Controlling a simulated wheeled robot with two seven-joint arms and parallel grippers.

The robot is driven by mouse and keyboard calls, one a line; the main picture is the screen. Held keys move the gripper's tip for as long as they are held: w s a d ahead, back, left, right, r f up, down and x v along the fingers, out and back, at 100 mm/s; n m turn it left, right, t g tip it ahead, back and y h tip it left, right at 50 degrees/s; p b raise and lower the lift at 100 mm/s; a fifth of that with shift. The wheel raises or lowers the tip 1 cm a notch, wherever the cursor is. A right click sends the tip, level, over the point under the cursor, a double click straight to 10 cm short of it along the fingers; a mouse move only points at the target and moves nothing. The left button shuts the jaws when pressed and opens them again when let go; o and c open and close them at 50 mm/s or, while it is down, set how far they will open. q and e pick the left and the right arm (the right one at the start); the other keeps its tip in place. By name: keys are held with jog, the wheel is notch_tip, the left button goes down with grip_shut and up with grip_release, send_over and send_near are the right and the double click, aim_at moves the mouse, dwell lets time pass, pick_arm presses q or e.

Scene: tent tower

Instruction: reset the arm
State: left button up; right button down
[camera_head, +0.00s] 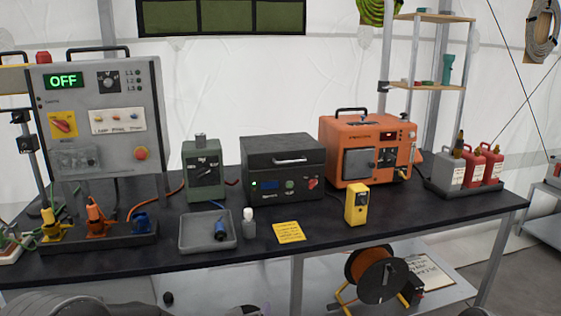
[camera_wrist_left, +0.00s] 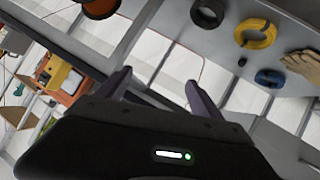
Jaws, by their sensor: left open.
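My left gripper (camera_wrist_left: 158,88) shows in the left wrist view. Its two dark fingers stand apart with nothing between them, so it is open and empty. Behind the fingers are pale wall or floor and grey metal bars, tilted in the picture. The gripper touches nothing that I can see. Neither gripper shows in the head view, and my right gripper is in no view.
A black-topped table (camera_head: 350,237) holds a grey control panel (camera_head: 98,110) reading OFF, a green box (camera_head: 204,168), a dark case (camera_head: 283,165), an orange unit (camera_head: 365,150), a grey tray (camera_head: 190,245) and a bottle rack (camera_head: 430,187). A cable reel (camera_head: 383,275) sits below.

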pick_arm(q)
jog(key=s+d+f+m+g+h+p, duration=0.15)
jog(key=s+f+g, duration=0.25)
jog(key=s+f, duration=0.6)
jog(key=s+f+g+p, duration=0.2)
jog(key=s+f, duration=0.3)
jog(key=s, duration=0.8)
jog(key=s+f+g+p, duration=0.3)
jog(key=s+f+g, duration=0.2)
jog(key=s, duration=0.7)
jog(key=shift+s+a+g+h, duration=0.3)
jog(key=shift+s+a+h, duration=0.05)
jog(key=shift+s+h, duration=0.1)
jog(key=shift+w+n, duration=0.1)
jog(key=shift+n, duration=0.15)
